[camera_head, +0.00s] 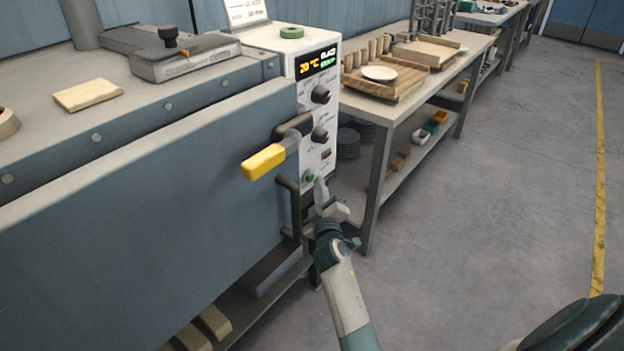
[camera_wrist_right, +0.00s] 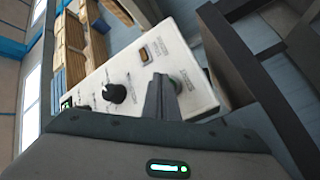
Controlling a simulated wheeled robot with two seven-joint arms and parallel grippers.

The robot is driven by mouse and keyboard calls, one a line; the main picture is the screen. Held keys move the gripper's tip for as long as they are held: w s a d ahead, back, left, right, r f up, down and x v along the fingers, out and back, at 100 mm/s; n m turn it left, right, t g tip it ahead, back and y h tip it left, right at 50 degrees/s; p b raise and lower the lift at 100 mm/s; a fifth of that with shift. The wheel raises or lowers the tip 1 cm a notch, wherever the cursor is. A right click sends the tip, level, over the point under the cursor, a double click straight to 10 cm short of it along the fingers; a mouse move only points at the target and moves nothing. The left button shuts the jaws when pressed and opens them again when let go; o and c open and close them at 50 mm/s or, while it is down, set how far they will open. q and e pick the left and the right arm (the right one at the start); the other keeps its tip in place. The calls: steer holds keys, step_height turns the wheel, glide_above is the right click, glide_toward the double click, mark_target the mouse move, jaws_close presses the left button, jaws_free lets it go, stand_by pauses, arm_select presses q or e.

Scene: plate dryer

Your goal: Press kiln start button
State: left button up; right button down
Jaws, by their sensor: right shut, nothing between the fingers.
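The kiln (camera_head: 150,190) is a large grey-blue box with its door closed and a yellow-tipped handle (camera_head: 264,161). Its white control panel (camera_head: 318,100) carries a lit display, black knobs and a green start button (camera_head: 310,177) near the bottom. My right gripper (camera_head: 320,185) is shut and empty, with its fingertips right beside the green button. My left gripper is not in view.
A workbench (camera_head: 380,110) stands right of the kiln, holding a wooden tray with a white plate (camera_head: 380,73). A dark vertical bar (camera_head: 292,210) is close left of my right gripper. The floor (camera_head: 500,150) to the right is clear, with a yellow line.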

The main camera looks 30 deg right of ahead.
steer(key=shift+w+a, duration=0.2)
steer(key=shift+w, duration=0.25)
stand_by(0.8)
steer(key=shift+s, duration=0.1)
stand_by(0.3)
steer(key=shift+s+d, duration=0.3)
steer(key=shift+s, duration=0.45)
steer(key=shift+s+d, duration=0.1)
steer(key=s, duration=0.1)
steer(key=s+d+p, duration=0.1)
steer(key=s, duration=0.1)
steer(key=s+p, duration=0.1)
steer(key=shift+s+d, duration=0.2)
steer(key=shift+d, duration=0.2)
stand_by(0.7)
